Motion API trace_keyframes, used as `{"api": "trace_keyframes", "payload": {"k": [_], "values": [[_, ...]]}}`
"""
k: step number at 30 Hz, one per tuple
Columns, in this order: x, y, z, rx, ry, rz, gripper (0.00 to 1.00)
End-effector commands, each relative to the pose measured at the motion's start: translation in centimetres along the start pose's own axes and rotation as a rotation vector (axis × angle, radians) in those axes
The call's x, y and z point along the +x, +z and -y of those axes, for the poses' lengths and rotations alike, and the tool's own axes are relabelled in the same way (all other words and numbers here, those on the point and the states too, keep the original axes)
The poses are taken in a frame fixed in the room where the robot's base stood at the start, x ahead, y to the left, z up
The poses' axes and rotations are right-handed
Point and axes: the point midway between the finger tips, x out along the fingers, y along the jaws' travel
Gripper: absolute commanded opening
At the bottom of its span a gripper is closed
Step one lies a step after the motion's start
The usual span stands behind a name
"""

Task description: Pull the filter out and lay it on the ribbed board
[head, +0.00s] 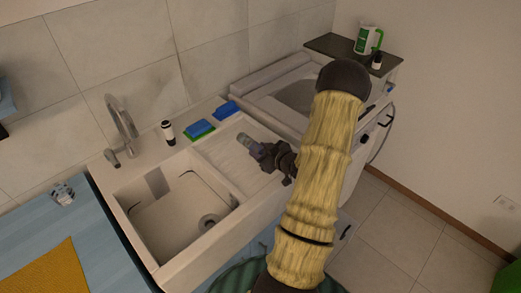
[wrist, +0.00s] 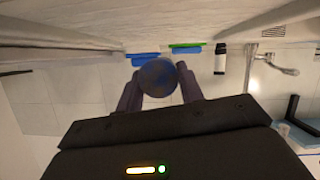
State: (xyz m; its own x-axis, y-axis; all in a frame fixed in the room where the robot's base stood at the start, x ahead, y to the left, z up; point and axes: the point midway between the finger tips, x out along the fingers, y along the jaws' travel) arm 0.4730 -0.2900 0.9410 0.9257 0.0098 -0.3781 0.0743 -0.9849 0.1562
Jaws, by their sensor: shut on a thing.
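The filter (head: 245,141) is a small grey-blue cylinder held out beyond the fingers of my gripper (head: 262,152). In the wrist view the filter shows as a dark blue round end (wrist: 158,77) between the two fingers (wrist: 158,88), which are shut on it. The ribbed board (head: 218,152) is the pale draining surface right of the sink basin. In the head view the filter and gripper appear over this board. I cannot tell whether the filter touches it. My arm hides part of the board's right side and the machine's front.
The sink basin (head: 160,222) lies left of the board, with a tap (head: 122,125) behind it. A dark-and-white bottle (head: 168,133) and blue sponges (head: 200,128) stand along the back edge. An open-topped white machine (head: 270,85) is at the right.

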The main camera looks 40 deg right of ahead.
Motion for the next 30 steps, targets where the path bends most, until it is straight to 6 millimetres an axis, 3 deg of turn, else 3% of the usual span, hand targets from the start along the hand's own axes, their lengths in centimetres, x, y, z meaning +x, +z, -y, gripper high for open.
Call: {"api": "trace_keyframes", "payload": {"k": [14, 15, 19, 30], "values": [[0.42, 0.67, 0.27, -0.001, -0.003, -0.002, 0.06], [0.42, 0.67, 0.28, -0.002, -0.003, -0.002, 0.39], [0.42, 0.67, 0.29, -0.002, -0.003, -0.001, 0.63], [0.02, 0.75, 0.25, -0.001, -0.002, 0.000, 0.63]]}}
